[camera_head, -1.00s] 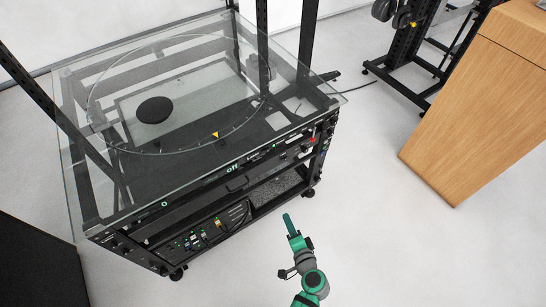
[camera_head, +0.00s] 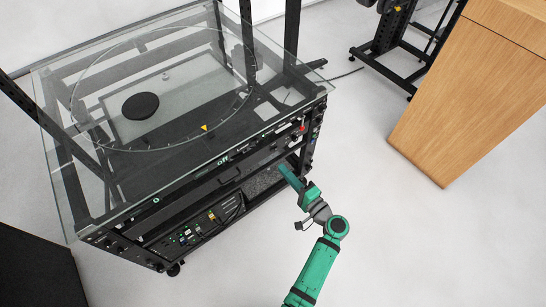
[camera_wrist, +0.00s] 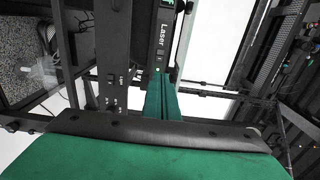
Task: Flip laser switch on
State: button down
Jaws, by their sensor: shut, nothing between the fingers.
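The turntable cart (camera_head: 50,195) has a glass top and a black front panel with lit labels. In the wrist view the panel strip (camera_wrist: 162,40) carries the word "Laser", with a small dark switch (camera_wrist: 159,58) below the word and a green light near it. My gripper (camera_head: 284,168) is green and shut, with nothing held. It is in front of the right part of the cart's front. In the wrist view its fingers (camera_wrist: 162,95) point at the strip just below the laser switch. I cannot tell whether they touch the panel.
A black disc (camera_head: 140,106) lies under or on the glass top. A wooden cabinet (camera_head: 450,100) stands at the right, with a black stand (camera_head: 385,50) behind it. A dark box (camera_head: 35,265) is at the lower left. The pale floor between cart and cabinet is clear.

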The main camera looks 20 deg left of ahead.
aim_at(257, 141)
jog(key=x, duration=1.3)
jog(key=shift+w+a, duration=0.15)
